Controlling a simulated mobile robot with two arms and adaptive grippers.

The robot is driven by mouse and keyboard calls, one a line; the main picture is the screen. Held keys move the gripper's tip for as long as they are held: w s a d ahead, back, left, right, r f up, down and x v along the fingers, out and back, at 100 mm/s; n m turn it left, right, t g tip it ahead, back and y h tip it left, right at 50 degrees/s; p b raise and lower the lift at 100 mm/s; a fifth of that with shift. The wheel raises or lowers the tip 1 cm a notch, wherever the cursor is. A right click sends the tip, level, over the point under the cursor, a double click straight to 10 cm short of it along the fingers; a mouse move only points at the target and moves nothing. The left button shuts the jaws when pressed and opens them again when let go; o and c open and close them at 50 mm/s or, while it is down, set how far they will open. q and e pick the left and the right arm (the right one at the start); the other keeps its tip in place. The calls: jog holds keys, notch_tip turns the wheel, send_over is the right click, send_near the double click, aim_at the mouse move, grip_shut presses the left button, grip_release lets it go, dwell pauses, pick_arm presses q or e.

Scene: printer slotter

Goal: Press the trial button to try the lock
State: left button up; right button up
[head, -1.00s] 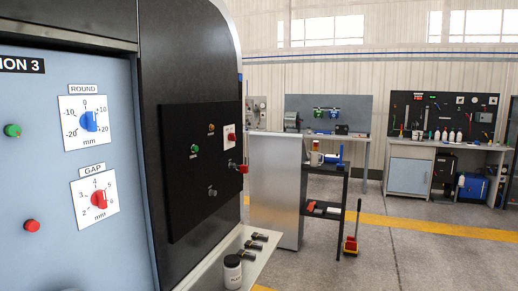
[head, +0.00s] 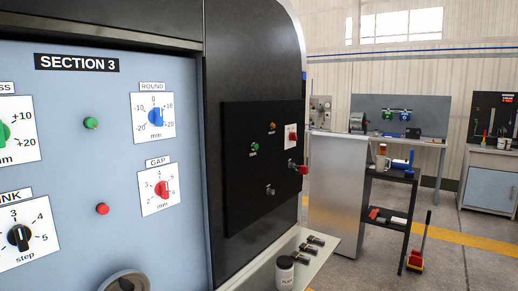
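The Section 3 panel (head: 75,140) fills the left of the head view. It carries a green button (head: 91,123), a red button (head: 102,209), a blue ROUND knob (head: 156,116), a red GAP knob (head: 162,189) and a black knob (head: 19,237). A black side panel (head: 245,180) to its right has a small green button (head: 255,146) with a label too small to read, an orange button (head: 272,127), a red control on a white plate (head: 292,137) and a red-ended lever (head: 303,170). I cannot tell which one is the trial button. Neither gripper is in view.
A ledge (head: 318,262) below the side panel holds a dark jar (head: 285,275) and several small dark parts. A grey cabinet (head: 337,190) and a black shelf cart (head: 388,215) stand to the right. Open floor (head: 470,270) lies at the far right.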

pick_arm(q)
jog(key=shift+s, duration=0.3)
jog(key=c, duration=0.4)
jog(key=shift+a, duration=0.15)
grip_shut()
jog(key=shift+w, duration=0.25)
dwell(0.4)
